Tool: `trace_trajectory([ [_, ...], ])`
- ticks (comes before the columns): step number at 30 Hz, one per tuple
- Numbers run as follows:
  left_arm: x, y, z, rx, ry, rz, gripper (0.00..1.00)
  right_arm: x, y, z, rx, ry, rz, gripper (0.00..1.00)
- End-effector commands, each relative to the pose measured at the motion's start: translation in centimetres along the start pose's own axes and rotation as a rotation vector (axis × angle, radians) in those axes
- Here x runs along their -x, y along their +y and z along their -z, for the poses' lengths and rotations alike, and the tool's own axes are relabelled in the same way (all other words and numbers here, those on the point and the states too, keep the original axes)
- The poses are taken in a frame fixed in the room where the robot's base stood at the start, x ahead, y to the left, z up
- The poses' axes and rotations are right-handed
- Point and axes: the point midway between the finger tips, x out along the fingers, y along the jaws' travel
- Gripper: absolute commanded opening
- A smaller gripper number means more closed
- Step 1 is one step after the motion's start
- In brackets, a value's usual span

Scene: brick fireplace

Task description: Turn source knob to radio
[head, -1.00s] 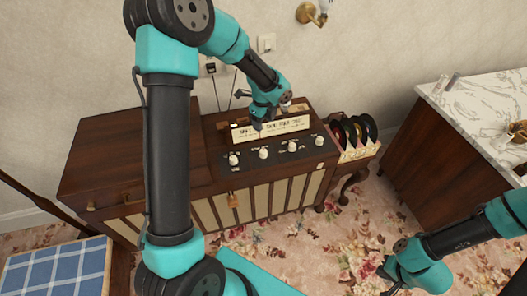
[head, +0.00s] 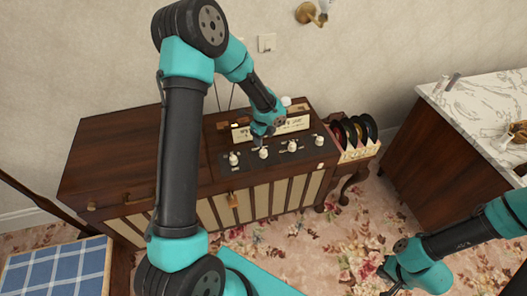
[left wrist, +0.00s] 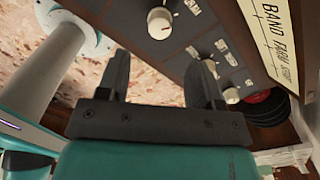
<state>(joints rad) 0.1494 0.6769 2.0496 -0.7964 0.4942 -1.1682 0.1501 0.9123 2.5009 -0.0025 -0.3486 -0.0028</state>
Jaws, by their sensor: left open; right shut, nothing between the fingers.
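The wooden radio console has a dark control panel (head: 283,158) with a row of cream knobs: a left knob (head: 233,159), a second knob (head: 264,154), a third knob (head: 292,146) and a right knob (head: 319,141). Their labels are too small to read for certain. My left gripper (head: 260,139) is open and points down just above and behind the second knob. In the left wrist view, its fingers (left wrist: 164,72) are apart with nothing held; one knob (left wrist: 210,67) is partly hidden behind the right finger. My right gripper (head: 389,287) is shut and empty at the lower right.
A cream tuning dial (head: 290,126) stands behind the knobs. A rack of records (head: 352,132) stands right of the console. A marble-topped cabinet (head: 470,115) is at the far right. A blue checked cushion (head: 55,270) is at lower left. Flowered carpet (head: 310,235) lies in front.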

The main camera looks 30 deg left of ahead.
Motion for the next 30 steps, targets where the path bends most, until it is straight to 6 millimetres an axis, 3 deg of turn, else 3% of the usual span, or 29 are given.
trace_trajectory([
  [9,-5.6,0.1,0.0,0.000,0.001,-0.005,0.60,0.0,0.0,0.0,0.000,0.000,0.000,0.00],
  [15,-8.0,0.1,-0.1,0.002,0.000,-0.003,0.60,0.0,0.0,0.0,0.000,0.000,0.000,0.00],
  [28,-8.9,0.0,0.0,0.000,0.000,0.000,0.60,0.0,0.0,0.0,0.000,0.000,0.000,0.00],
  [30,-8.9,0.0,0.0,0.000,0.000,0.000,0.54,0.0,0.0,0.0,0.000,0.000,0.000,0.00],
])
